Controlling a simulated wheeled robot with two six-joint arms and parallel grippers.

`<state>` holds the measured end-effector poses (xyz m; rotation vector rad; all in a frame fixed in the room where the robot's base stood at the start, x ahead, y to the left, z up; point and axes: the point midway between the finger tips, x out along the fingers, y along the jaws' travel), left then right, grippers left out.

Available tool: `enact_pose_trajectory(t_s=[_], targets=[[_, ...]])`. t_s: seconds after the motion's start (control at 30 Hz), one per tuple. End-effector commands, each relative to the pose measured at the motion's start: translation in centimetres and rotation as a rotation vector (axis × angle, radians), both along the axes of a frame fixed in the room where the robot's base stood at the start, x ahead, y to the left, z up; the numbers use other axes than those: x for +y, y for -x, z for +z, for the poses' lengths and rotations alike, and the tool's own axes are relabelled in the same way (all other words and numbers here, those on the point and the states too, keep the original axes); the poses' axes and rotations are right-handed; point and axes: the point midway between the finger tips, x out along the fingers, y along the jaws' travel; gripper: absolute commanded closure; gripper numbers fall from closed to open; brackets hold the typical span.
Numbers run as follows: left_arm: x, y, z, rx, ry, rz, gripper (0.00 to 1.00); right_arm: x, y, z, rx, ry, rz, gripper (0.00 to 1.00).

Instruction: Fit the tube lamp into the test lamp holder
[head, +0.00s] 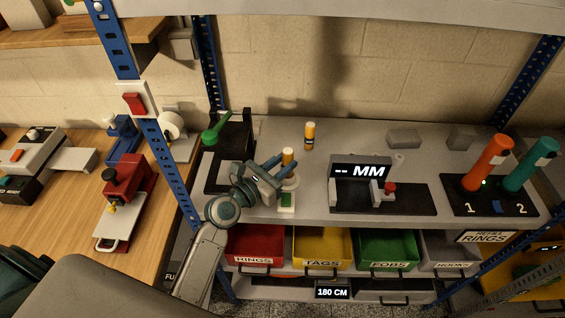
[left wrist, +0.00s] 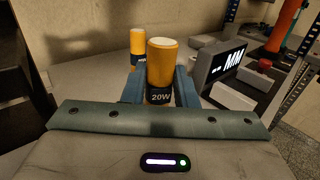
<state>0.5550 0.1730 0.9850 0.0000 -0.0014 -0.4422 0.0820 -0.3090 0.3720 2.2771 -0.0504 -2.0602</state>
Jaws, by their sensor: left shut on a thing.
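My left gripper (head: 282,167) is shut on an orange tube lamp (head: 288,155) with a pale top, upright between the blue-grey fingers. In the left wrist view the held lamp (left wrist: 162,65) shows a dark band marked 20W. A round white piece (head: 291,183) on a base with a green patch (head: 287,200), which looks like the test lamp holder, is right below the fingers. I cannot tell whether the lamp's lower end is in it or above it. A second orange lamp (head: 309,136) stands upright behind, apart from the gripper. My right gripper is not in view.
A black stand with a green handle (head: 216,132) is left of the gripper. The MM display (head: 360,171) is to the right, then orange (head: 487,163) and teal (head: 530,165) tubes. Labelled bins (head: 323,246) hang below the shelf front. A blue post (head: 168,170) stands left.

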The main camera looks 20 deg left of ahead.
Motion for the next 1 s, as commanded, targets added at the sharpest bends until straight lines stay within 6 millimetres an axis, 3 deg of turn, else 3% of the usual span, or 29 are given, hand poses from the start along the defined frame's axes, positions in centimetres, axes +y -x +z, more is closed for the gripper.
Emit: enact_pose_trajectory(t_s=[0.73,0.77,0.8,0.9,1.0], targets=[[0.0,0.0,-2.0,0.000,0.001,0.000,1.00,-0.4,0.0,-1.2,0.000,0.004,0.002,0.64],[0.0,0.0,-1.9,0.000,0.001,0.000,0.72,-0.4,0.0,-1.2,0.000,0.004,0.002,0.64],[0.0,0.0,-1.9,0.000,0.001,0.000,0.64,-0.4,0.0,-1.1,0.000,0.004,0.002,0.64],[0.0,0.0,-1.9,0.000,0.001,0.000,0.49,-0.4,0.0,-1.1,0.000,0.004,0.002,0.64],[0.0,0.0,-1.9,0.000,0.001,0.000,0.49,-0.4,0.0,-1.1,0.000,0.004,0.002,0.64]])
